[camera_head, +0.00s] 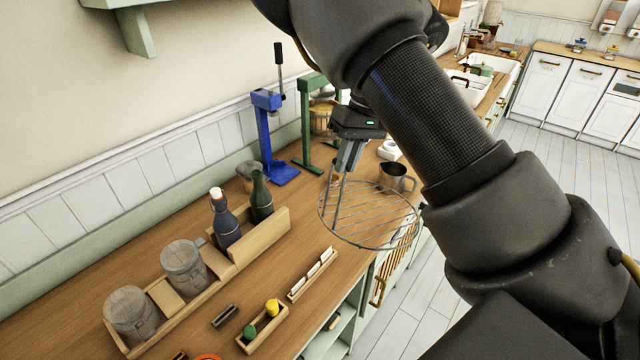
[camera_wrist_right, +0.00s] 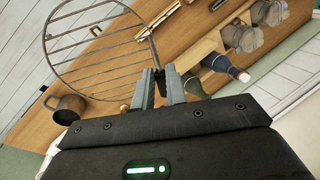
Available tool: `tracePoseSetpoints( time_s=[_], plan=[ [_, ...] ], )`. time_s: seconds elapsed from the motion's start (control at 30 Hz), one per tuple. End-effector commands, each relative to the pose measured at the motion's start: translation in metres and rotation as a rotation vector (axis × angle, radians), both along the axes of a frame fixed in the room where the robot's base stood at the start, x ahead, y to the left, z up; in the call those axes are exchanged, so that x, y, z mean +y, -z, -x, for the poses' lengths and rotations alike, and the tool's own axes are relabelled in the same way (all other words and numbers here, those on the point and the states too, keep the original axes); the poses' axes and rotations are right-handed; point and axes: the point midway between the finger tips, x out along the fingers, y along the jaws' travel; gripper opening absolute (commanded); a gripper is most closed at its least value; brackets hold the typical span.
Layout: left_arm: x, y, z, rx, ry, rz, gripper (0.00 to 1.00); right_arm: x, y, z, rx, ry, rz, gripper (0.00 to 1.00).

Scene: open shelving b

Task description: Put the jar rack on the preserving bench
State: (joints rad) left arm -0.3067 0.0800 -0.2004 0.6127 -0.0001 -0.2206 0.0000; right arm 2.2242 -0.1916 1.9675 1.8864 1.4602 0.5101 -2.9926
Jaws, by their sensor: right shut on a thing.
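The jar rack (camera_head: 372,214) is a round grey wire grid with an upright handle. My right gripper (camera_head: 346,168) is shut on that handle and holds the rack above the bench top, near its front edge. In the right wrist view the rack (camera_wrist_right: 92,45) spreads out to the upper left of my gripper (camera_wrist_right: 162,85), whose two fingers close around the thin handle. The wooden bench (camera_head: 200,315) runs along the wall with a pale green frame. I cannot tell whether the rack touches anything below. My left gripper is not in view.
A wooden holder with jars (camera_head: 184,268) and dark bottles (camera_head: 226,222) stands at the left. A blue press (camera_head: 266,140) and a green press (camera_head: 312,120) stand behind. A metal mug (camera_head: 392,178) is close behind the rack. Small trays (camera_head: 312,275) lie near the front edge.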

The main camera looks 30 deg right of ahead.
Motion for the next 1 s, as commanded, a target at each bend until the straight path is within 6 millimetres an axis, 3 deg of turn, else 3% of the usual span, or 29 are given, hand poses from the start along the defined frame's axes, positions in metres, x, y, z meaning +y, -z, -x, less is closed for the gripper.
tracePoseSetpoints(
  time_s=[0.03,0.33,0.6,0.7,1.0],
  plan=[
    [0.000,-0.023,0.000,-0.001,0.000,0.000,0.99,0.001,-0.009,-0.004,0.006,-0.001,0.000,0.00],
    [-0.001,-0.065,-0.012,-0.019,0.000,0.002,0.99,0.004,0.007,-0.029,0.004,0.001,0.001,0.00],
    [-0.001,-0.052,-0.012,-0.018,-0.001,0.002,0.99,0.011,0.035,-0.073,-0.001,-0.002,0.000,0.00],
    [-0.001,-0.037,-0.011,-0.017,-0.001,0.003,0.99,0.012,0.056,-0.086,-0.001,0.000,0.000,0.00],
    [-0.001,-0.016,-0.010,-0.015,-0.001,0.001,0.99,0.017,0.086,-0.115,-0.001,0.003,0.000,0.00]
  ],
)
